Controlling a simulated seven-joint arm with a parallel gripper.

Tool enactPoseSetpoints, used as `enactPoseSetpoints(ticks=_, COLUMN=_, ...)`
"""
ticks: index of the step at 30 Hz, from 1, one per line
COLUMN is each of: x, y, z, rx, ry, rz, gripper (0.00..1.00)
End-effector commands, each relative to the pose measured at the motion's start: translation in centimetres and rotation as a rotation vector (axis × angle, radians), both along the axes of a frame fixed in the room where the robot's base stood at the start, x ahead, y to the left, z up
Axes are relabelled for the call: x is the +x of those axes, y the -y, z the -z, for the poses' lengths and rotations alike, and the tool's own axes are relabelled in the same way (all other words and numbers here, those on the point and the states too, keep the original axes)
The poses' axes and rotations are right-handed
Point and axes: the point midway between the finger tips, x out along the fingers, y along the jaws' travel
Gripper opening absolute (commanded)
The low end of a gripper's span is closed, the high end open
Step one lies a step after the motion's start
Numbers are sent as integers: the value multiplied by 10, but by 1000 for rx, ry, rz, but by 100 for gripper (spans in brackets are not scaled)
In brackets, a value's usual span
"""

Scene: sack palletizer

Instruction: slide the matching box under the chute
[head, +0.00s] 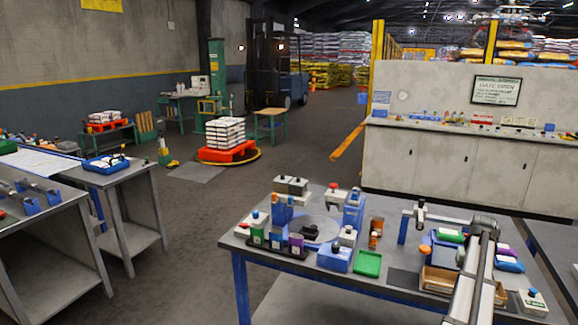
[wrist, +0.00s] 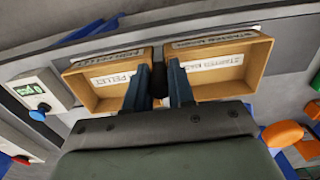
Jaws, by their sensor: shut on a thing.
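Two open, shallow wooden boxes sit side by side in the wrist view. The left box (wrist: 84,90) has a white label that seems to end in "PELLET"; the right box (wrist: 250,80) has one that seems to start with "STARTER". My gripper (wrist: 157,88) is at the facing sides of the boxes, its two blue-grey fingers shut on a small dark knob (wrist: 158,77) between them. I cannot tell which box the knob belongs to. In the head view, tan box wood (head: 440,283) shows at the bench's right end; my arm hides the gripper. I cannot clearly pick out the chute.
The grey bench (head: 300,265) carries small bottles and blue dispensers (head: 353,212) at left. A green tray (head: 367,263) stands near its middle. A white device with a green display (wrist: 35,90) is left of the boxes; an orange knob (wrist: 283,133) is at right.

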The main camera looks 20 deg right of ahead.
Motion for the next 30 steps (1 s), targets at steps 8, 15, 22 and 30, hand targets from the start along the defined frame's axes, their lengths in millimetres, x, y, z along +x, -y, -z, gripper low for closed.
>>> enactPoseSetpoints(ticks=8, x=-11, y=12, z=0, rx=-1, ry=1, rz=1, gripper=0)
enactPoseSetpoints(ticks=15, x=-19, y=21, z=0, rx=-1, ry=1, rz=0, gripper=0)
enactPoseSetpoints(ticks=22, x=-21, y=22, z=0, rx=-1, ry=1, rz=-1, gripper=0)
enactPoseSetpoints(ticks=30, x=-21, y=22, z=0, rx=-1, ry=1, rz=0, gripper=27)
